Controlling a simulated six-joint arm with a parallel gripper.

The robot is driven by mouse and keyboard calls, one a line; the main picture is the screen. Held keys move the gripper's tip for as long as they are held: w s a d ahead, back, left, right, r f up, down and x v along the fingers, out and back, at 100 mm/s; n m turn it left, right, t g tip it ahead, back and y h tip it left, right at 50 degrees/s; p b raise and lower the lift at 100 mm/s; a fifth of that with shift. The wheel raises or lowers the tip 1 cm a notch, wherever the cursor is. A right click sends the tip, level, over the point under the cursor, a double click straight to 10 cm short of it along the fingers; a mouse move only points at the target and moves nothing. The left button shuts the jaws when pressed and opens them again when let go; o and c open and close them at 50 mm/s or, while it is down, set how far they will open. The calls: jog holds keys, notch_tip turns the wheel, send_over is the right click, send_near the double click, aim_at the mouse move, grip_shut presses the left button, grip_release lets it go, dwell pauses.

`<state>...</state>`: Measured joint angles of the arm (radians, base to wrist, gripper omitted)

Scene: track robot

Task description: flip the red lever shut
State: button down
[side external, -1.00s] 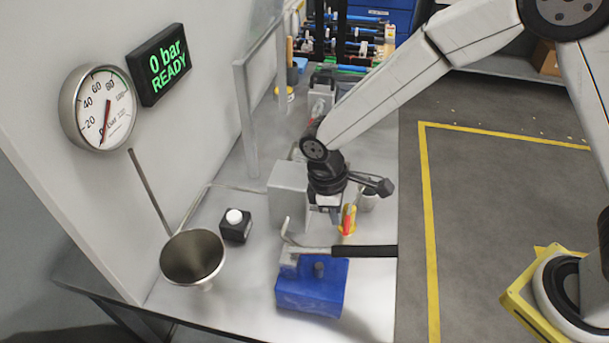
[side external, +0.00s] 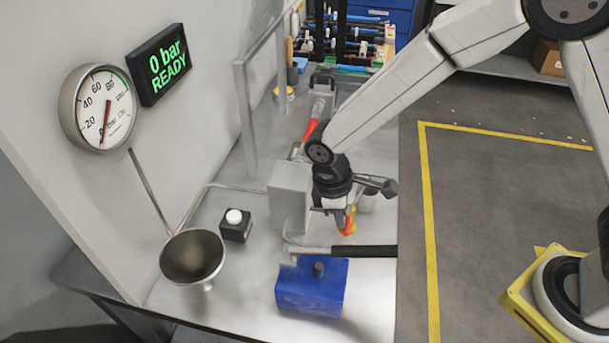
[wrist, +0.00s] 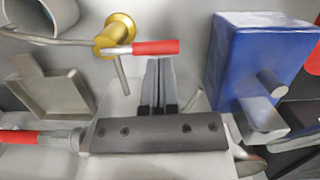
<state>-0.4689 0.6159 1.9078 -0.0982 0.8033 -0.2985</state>
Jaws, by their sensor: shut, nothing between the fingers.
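The red lever (wrist: 155,47) is a red-sleeved handle on a brass valve body (wrist: 115,35) in the wrist view. It lies roughly level, pointing right from the brass. In the side view the red lever (side external: 348,226) shows small beside my gripper, against a yellow part. My gripper (wrist: 158,62) is shut and empty, with its fingertips close to the red sleeve's right half. I cannot tell whether they touch it. In the side view my gripper (side external: 333,208) hangs low, just left of the lever.
A blue block (side external: 312,290) with a black-handled bar (side external: 362,252) stands in front. A grey box (side external: 289,195), a black button box (side external: 236,226) and a metal funnel (side external: 192,257) are to the left. Another red handle (side external: 311,129) lies behind.

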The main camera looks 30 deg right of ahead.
jog(key=shift+s+d+n, duration=0.3)
jog(key=shift+s+n, duration=0.15)
jog(key=shift+n, duration=0.65)
jog(key=shift+s+d+n+t, duration=0.3)
jog(key=shift+n, duration=0.5)
jog(key=shift+s+d+n+h, duration=0.15)
jog(key=shift+s+d+n, duration=0.15)
jog(key=shift+n, duration=0.45)
jog(key=shift+s+d+n+h, duration=0.15)
jog(key=shift+d+n, duration=0.2)
jog(key=shift+n, duration=0.4)
jog(key=shift+s+d+n+t, duration=0.15)
jog(key=shift+d+n+t, duration=0.25)
jog(key=shift+n, duration=0.4)
jog(key=shift+s+d+n+t, duration=0.15)
jog(key=shift+d+n, duration=0.3)
jog(key=shift+n, duration=0.45)
jog(key=shift+d+n+t, duration=0.15)
jog(key=shift+d+n, duration=0.3)
jog(key=shift+n, duration=0.45)
jog(key=shift+w+d+n+t, duration=0.15)
jog(key=shift+d+n, duration=0.25)
jog(key=shift+n, duration=0.35)
jog(key=shift+d+n+t, duration=0.1)
jog(key=shift+d+n, duration=0.25)
jog(key=shift+n, duration=0.35)
jog(key=shift+w+d+n+t, duration=0.15)
jog(key=shift+d+n, duration=0.25)
jog(key=shift+n, duration=0.35)
jog(key=shift+a, duration=0.1)
